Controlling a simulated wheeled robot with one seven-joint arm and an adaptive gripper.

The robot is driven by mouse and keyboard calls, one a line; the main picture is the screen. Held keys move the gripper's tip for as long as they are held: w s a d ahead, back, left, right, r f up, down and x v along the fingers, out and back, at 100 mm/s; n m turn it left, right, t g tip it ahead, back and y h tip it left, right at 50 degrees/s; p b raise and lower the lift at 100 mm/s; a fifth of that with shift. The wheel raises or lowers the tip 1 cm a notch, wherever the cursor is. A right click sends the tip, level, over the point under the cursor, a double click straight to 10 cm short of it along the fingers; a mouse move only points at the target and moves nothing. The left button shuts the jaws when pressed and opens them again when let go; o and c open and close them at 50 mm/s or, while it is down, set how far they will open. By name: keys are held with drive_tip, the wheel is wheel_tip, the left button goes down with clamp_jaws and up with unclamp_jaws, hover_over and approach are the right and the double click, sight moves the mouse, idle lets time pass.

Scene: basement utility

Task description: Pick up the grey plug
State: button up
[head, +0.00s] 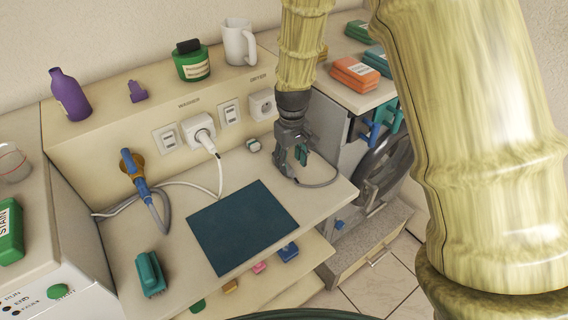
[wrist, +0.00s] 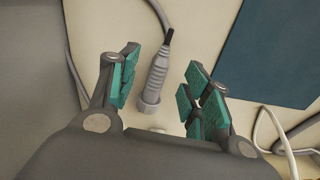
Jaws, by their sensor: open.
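The grey plug (wrist: 155,76) lies on the light shelf top, its cord running up and away in the wrist view. My gripper (wrist: 161,70) is open, with teal-padded fingers on either side of the plug and a visible gap to each. I cannot tell how far the fingers are above the shelf. In the head view my gripper (head: 290,158) points down at the shelf's right part. There the plug is hidden by the gripper, and only its grey cord (head: 322,183) shows.
A dark blue mat (head: 242,226) lies left of my gripper. A white plug (head: 199,131) sits in a wall socket. A blue hose fitting (head: 135,170) and a teal brush-like item (head: 150,274) are further left.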

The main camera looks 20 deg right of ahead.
sight(290, 168)
drive_tip(key=shift+w+a+f+p, duration=0.1)
drive_tip(key=shift+f+p, duration=0.1)
drive_tip(key=shift+f, duration=0.5)
drive_tip(key=shift+w+d+f+p, duration=0.1)
drive_tip(key=shift+f+p, duration=0.1)
drive_tip(key=shift+f, duration=0.5)
drive_tip(key=shift+w+a+f+p, duration=0.1)
drive_tip(key=shift+f+p, duration=0.1)
drive_tip(key=shift+f, duration=0.5)
clamp_jaws()
drive_tip(key=shift+r, duration=0.1)
drive_tip(key=shift+r+b, duration=0.55)
drive_tip(key=shift+r, duration=0.4)
drive_tip(key=shift+s+a+r+b, duration=0.1)
drive_tip(key=shift+s+r+b, duration=0.3)
drive_tip(key=shift+r, duration=0.25)
drive_tip(key=s+a+b, duration=0.1)
drive_tip(key=s, duration=0.4)
drive_tip(key=s+a+r+b, duration=0.1)
drive_tip(key=s, duration=0.4)
drive_tip(key=s+a+b, duration=0.1)
drive_tip(key=s, duration=0.4)
drive_tip(key=shift+a+r, duration=0.3)
drive_tip(key=shift+a, duration=0.05)
